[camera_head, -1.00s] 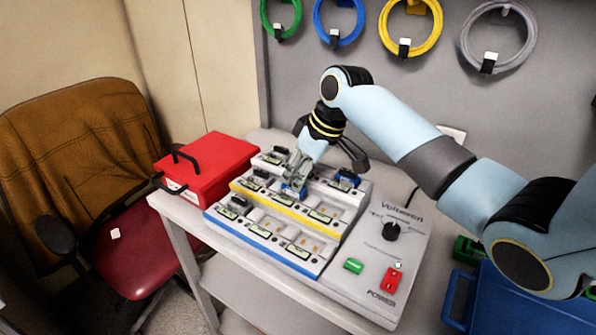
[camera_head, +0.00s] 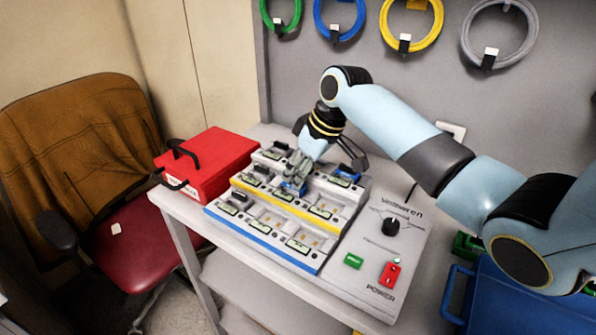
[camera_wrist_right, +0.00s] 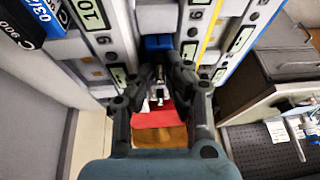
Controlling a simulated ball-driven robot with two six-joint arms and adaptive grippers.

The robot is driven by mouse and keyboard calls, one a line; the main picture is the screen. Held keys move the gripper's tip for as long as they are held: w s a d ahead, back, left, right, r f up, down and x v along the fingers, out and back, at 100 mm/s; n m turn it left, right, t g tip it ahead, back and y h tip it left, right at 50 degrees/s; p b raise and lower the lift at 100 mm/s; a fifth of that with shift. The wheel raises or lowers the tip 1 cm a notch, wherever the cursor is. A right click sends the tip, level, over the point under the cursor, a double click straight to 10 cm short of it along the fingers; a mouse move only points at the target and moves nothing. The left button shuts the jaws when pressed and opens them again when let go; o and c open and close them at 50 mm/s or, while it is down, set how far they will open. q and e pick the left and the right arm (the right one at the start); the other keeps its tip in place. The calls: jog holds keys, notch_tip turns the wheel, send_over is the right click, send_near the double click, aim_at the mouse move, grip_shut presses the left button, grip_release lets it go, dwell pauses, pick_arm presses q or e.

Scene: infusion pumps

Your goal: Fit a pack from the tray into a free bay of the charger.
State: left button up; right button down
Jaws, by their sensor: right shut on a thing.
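The grey stepped charger (camera_head: 270,238) stands on the table, with rows of numbered bays trimmed in blue and yellow. My right gripper (camera_head: 297,182) is over its middle to back rows, fingers pointing down. It is shut on a pack whose blue part (camera_head: 292,190) shows below the fingers; in the right wrist view this blue part (camera_wrist_right: 158,42) is between the fingertips. The fingers hide how far it sits in the bay. Another blue-topped pack (camera_head: 347,174) is at the back right. The blue tray (camera_head: 520,305) is at lower right, partly behind my arm. My left gripper is not in view.
A red box (camera_head: 215,160) with black handles stands left of the charger. The charger's panel (camera_head: 375,250) has a black knob, a green button and a red switch. Coloured cable coils (camera_head: 411,47) hang on the back wall. A chair (camera_head: 120,235) stands at left.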

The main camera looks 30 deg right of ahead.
jog(key=c, duration=1.3)
grip_release()
jog(key=shift+o, duration=0.2)
